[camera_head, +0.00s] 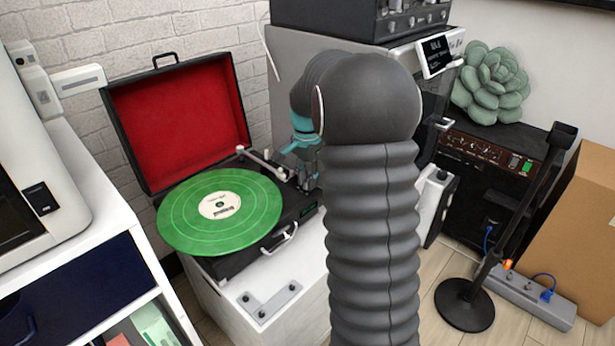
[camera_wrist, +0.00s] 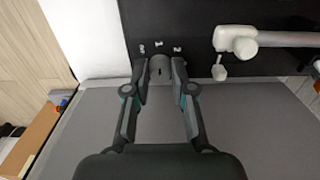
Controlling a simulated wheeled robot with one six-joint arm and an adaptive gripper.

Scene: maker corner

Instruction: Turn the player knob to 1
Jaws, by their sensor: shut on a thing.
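The record player (camera_head: 240,262) stands open in the head view, with a red-lined lid and a green record (camera_head: 180,215) on it. My gripper (camera_head: 308,185) is at its right side, partly hidden behind my arm. In the wrist view the grey player knob (camera_wrist: 159,66) sits on the dark top of the player (camera_wrist: 200,62). My gripper (camera_wrist: 160,76) has one fingertip on each side of the knob and is shut on it. The marks off, 1 and 2 show just beyond the knob. Where the knob points is too small to tell. In the head view the knob is hidden.
The white tonearm (camera_wrist: 240,40) lies just right of the knob in the wrist view. A grey machine (camera_head: 285,65) stands close behind my arm. A black lamp stand (camera_head: 465,303), a power strip (camera_head: 525,295) and a cardboard box (camera_head: 580,235) are at the right.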

